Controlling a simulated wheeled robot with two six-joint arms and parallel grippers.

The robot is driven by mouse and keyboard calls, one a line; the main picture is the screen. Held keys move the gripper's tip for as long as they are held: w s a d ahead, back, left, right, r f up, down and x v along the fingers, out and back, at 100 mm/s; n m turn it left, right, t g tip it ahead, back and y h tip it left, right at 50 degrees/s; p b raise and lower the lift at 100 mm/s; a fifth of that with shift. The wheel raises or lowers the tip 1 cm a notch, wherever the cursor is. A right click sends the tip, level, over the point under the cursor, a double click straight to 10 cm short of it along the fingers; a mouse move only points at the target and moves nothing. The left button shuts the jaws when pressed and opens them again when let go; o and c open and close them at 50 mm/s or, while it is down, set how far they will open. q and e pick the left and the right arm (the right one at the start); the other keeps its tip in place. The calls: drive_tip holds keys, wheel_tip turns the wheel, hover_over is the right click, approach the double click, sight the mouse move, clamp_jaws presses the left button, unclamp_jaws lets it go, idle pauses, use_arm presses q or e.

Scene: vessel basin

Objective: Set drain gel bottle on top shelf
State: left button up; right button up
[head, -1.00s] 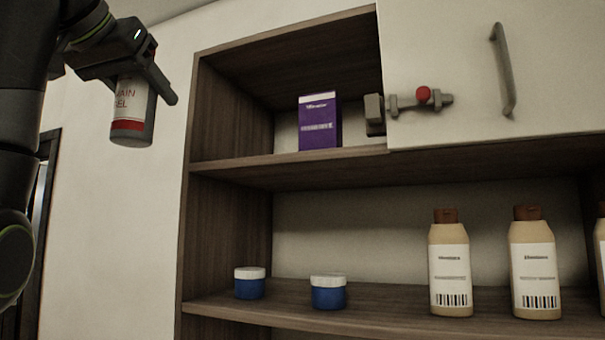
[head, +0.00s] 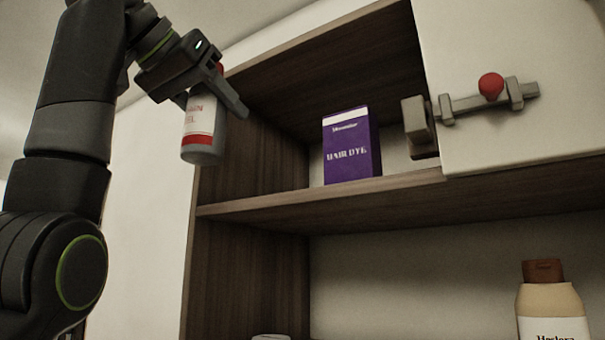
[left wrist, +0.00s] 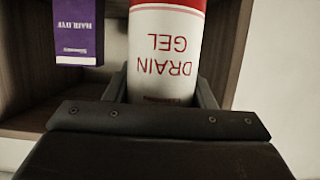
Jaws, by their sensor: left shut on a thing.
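The drain gel bottle (head: 203,128) is grey-white with red bands and red lettering. My left gripper (head: 222,92) is shut on it near its red top and holds it in the air, roughly upright, at the left edge of the cabinet. In the left wrist view the bottle (left wrist: 165,50) sits between the fingers and its label reads DRAIN GEL. The top shelf (head: 330,200) is the open upper compartment, with its board lower than most of the bottle. My right gripper is not in view.
A purple hair dye box (head: 350,147) stands on the top shelf, right of the bottle. A white door (head: 520,50) with a latch and red knob (head: 491,86) covers the shelf's right part. A tan bottle (head: 552,305) stands below. Shelf room left of the box looks clear.

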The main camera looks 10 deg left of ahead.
use_arm(q)
drive_tip(key=shift+w+r+p+x, duration=0.15)
drive_tip(key=shift+r+p+x, duration=0.3)
drive_tip(key=shift+p+x, duration=2)
drive_tip(key=shift+w+r+p+x, duration=0.2)
drive_tip(key=shift+r+p+x, duration=0.25)
drive_tip(key=shift+p+x, duration=2)
drive_tip(key=shift+w+r+p+x, duration=0.15)
drive_tip(key=shift+r+p+x, duration=0.35)
drive_tip(key=shift+p+x, duration=1.95)
drive_tip(key=shift+w+d+f, duration=0.25)
drive_tip(key=shift+w+f, duration=0.15)
drive_tip(key=shift+f, duration=0.3)
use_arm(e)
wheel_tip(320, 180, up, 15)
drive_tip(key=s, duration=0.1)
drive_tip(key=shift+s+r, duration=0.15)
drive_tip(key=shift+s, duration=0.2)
use_arm(q)
drive_tip(key=shift+s+b, duration=0.15)
drive_tip(key=shift+b, duration=0.2)
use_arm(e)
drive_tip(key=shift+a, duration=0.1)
